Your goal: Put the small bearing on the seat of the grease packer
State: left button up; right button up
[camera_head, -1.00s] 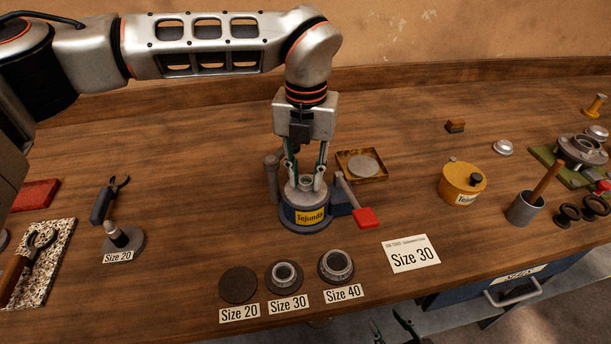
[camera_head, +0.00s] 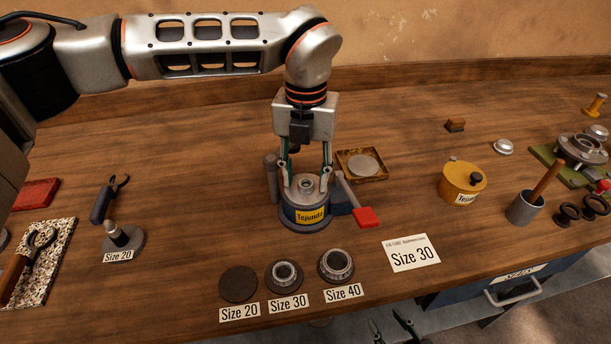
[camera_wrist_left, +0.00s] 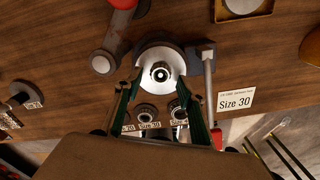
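The grease packer (camera_head: 306,215) is a blue-grey round device with a yellow "Tejunda" label and a red-ended lever. The small bearing (camera_head: 306,183), a small grey ring, sits at the centre of its top; it also shows in the left wrist view (camera_wrist_left: 160,72). My left gripper (camera_head: 306,187) is open above the packer, with one finger on each side of the bearing and visible gaps. The "Size 20" pad (camera_head: 238,285) is bare. My right gripper (camera_head: 391,328) shows only its fingertips at the bottom edge, spread apart and empty.
Larger bearings stand on the "Size 30" (camera_head: 284,275) and "Size 40" (camera_head: 336,265) pads. A "Size 30" card (camera_head: 412,254) lies to the right. A square tray (camera_head: 376,178) is behind the packer, a yellow pot (camera_head: 462,184) further right.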

aim_at(306, 190)
pick_arm(q)
notch_tip(306, 190, up, 12)
jog(key=shift+f, duration=0.25)
jog(key=shift+s, duration=0.1)
